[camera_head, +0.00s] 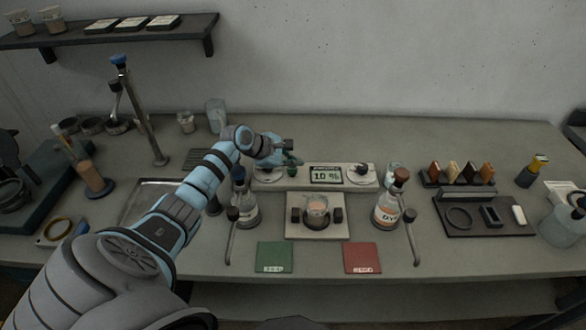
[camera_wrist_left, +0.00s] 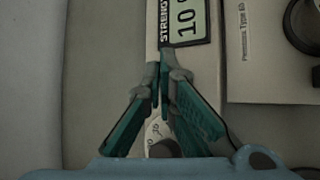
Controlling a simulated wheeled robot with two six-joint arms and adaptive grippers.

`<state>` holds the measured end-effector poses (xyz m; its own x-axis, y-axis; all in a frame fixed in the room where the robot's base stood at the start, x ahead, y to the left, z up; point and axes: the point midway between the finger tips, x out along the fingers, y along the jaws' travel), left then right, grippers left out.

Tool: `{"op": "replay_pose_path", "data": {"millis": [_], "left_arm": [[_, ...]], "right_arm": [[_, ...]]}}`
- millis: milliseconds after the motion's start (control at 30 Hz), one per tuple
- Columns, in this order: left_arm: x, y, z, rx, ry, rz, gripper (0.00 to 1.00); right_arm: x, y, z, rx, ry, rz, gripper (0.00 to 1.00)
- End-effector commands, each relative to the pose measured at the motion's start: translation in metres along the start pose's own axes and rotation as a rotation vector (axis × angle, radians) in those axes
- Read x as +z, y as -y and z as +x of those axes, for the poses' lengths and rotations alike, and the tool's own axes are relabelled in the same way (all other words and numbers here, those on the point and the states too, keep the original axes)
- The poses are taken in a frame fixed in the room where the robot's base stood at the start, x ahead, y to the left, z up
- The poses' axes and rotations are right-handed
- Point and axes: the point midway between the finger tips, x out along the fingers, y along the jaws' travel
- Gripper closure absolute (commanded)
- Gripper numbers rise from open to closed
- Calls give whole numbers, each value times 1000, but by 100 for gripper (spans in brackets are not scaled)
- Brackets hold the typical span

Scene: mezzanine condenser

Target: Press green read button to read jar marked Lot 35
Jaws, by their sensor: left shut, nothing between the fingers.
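The meter (camera_head: 300,183) is a long pale unit with a lit display (camera_head: 326,174) reading "10 %". The display (camera_wrist_left: 187,20) also shows in the left wrist view, beside the word "STRENGTH". My left gripper (camera_head: 296,162) is shut and empty above the meter's left part, left of the display. In the left wrist view its green fingertips (camera_wrist_left: 164,72) meet over the meter, just below the display, with a round dial partly hidden under them. No green read button shows clearly. A small glass jar (camera_head: 317,206) sits on the pale stand in front; no lot number is readable.
Stoppered bottles (camera_head: 387,207) (camera_head: 244,205) stand on both sides of the stand (camera_head: 317,230). A green mat (camera_head: 275,257) and a red mat (camera_head: 362,257) lie at the front. A dark tray (camera_head: 485,219) and a block rack (camera_head: 459,178) are to the right.

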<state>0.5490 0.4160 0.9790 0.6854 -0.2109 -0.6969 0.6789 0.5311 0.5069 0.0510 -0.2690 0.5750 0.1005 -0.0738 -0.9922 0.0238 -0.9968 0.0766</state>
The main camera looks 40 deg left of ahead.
Motion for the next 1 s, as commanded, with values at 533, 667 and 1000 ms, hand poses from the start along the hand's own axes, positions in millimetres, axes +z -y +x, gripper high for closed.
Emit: {"op": "replay_pose_path", "data": {"millis": [533,667,1000], "left_arm": [[-3,3,3,0,0,0,100],[-4,4,4,0,0,0,100],[-6,6,7,0,0,0,100]], "right_arm": [[0,-1,-3,1,0,0,56],[0,-1,-2,1,0,0,56],[0,0,-1,1,0,0,56]]}}
